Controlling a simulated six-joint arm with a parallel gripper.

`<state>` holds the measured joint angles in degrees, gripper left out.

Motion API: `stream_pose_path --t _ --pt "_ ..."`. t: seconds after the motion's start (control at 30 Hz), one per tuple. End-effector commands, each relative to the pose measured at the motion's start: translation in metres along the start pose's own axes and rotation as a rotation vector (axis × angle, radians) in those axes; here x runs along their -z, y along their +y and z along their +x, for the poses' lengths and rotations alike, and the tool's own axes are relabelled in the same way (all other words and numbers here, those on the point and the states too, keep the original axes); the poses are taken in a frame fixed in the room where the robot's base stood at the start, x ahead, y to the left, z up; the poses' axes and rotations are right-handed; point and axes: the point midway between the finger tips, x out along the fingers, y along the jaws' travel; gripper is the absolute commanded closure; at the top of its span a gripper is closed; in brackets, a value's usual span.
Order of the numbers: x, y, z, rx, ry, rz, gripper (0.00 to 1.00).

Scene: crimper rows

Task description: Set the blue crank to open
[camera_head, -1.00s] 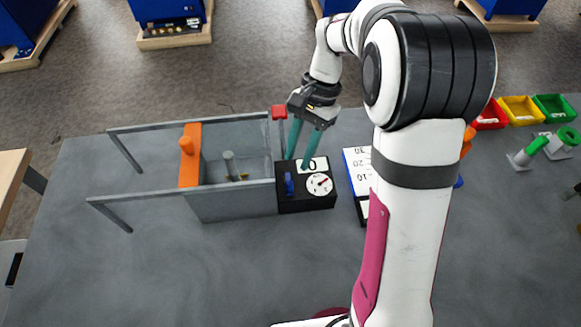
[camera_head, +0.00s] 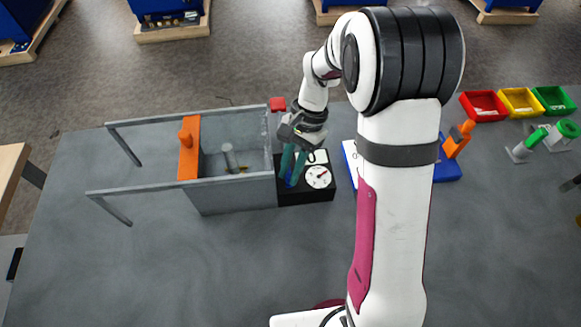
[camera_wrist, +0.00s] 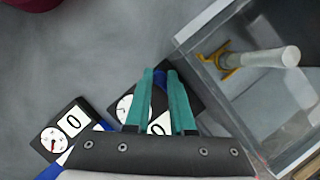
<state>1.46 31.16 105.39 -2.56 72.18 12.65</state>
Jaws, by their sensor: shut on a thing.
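The blue crank (camera_head: 290,171) sits on the left part of the top of a black box (camera_head: 306,195). My gripper (camera_head: 292,183) reaches down over it and its teal fingers are shut on the crank. In the wrist view the blue of the crank (camera_wrist: 160,77) shows between the two fingertips. The fingers hide most of the crank, so I cannot tell its exact angle. The box also carries a round white dial (camera_head: 318,177) with a red pointer and a white number plate (camera_head: 319,157), partly covered.
A grey, clear-walled box with rails (camera_head: 236,203) and an orange slide (camera_head: 190,160) adjoins the black box on the left. A red knob (camera_head: 278,104) stands behind it. A blue stand with an orange lever (camera_head: 458,139) and coloured bins (camera_head: 519,101) are to the right. The front table is clear.

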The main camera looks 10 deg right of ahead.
Motion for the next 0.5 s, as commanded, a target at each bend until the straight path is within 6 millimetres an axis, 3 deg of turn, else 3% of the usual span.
stream_pose_path --t 0.5 --pt "0.0035 0.0021 -0.0018 -0.045 0.001 -0.108 1.0"
